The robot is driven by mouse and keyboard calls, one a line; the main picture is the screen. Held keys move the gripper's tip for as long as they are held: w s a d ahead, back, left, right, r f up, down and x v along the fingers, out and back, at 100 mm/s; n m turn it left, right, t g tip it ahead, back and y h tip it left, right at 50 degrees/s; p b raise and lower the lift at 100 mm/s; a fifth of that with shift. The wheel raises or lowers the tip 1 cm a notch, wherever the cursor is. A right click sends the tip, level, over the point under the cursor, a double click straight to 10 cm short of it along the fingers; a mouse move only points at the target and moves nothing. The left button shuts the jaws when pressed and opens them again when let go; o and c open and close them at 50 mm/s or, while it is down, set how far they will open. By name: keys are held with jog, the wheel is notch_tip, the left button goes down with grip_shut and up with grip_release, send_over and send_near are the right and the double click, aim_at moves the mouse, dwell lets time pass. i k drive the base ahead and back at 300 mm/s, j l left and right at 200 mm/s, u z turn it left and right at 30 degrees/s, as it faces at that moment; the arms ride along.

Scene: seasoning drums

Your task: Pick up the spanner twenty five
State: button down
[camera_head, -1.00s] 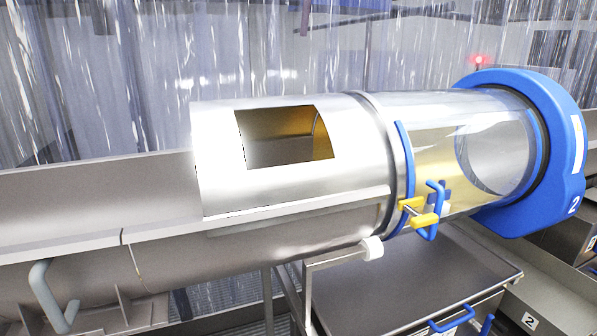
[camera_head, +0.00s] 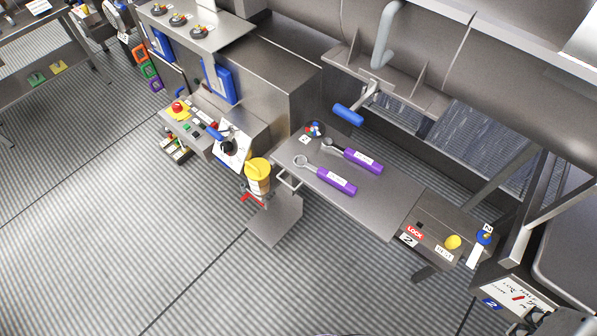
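Two spanners with purple handles and white labels lie side by side on a steel shelf (camera_head: 372,203). The nearer spanner (camera_head: 337,180) has a silver ring head at its left end. The farther spanner (camera_head: 363,155) has a smaller, darker head, also at its left end. The labels are too small to read, so I cannot tell which one is twenty five. Both lie flat, apart from each other, with nothing on top of them. I cannot make out my gripper in this view.
A yellow-lidded container (camera_head: 258,175) stands just left of the shelf. Small coloured parts (camera_head: 315,129) lie at the shelf's back left. A blue-gripped handle (camera_head: 349,114) hangs behind the spanners. A control box with a LOCK sign (camera_head: 414,232) adjoins on the right. The ribbed floor (camera_head: 110,220) at left is open.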

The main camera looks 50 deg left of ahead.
aim_at(331, 178)
jog(key=u, duration=1.7)
